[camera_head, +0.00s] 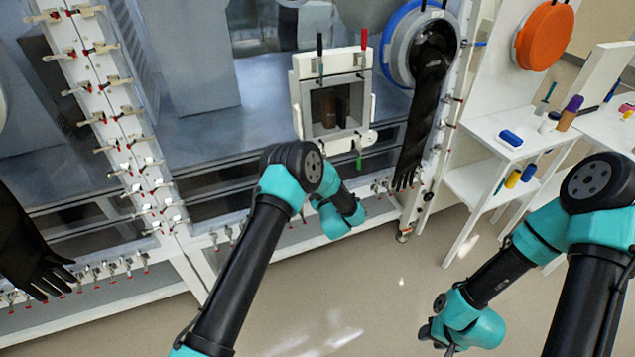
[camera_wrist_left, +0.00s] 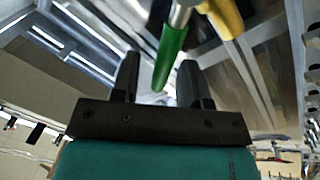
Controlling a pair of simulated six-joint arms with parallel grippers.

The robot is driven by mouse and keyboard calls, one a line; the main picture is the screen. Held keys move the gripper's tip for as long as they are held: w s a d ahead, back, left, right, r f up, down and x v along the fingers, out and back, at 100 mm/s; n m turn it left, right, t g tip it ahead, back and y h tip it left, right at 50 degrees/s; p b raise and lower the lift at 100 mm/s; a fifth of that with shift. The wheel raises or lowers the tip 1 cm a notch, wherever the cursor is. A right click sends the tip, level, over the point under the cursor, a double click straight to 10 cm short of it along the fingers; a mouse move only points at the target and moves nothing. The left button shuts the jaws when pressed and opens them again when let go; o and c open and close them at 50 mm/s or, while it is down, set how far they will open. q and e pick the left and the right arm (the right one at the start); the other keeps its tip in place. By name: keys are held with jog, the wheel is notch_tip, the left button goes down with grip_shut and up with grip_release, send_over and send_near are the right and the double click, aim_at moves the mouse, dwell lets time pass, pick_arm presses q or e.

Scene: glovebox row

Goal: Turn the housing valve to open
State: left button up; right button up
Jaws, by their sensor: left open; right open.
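The housing (camera_head: 300,95) is a white box with a dark window, fixed to the glovebox front in the head view. A green valve handle (camera_head: 358,160) hangs down below its lower right corner. In the left wrist view the green handle (camera_wrist_left: 172,55) comes down on a silver stem, its lower end in the gap between the fingers of my open left gripper (camera_wrist_left: 158,75). I cannot tell whether either finger touches it. In the head view my left arm hides that gripper. My right gripper (camera_head: 438,336) is low at the bottom right, far from the housing; its jaws are small here.
A black glove (camera_head: 425,115) hangs from a blue-ringed port right of the housing. A white side table (camera_head: 480,125) holds bottles and small items. An orange disc (camera_head: 545,35) hangs above it. Rows of clamps (camera_head: 125,110) line the left frame. Floor between the arms is clear.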

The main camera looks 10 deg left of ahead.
pick_arm(q)
jog(key=v, duration=1.5)
jog(key=shift+f, duration=0.1)
jog(key=shift+c, duration=0.5)
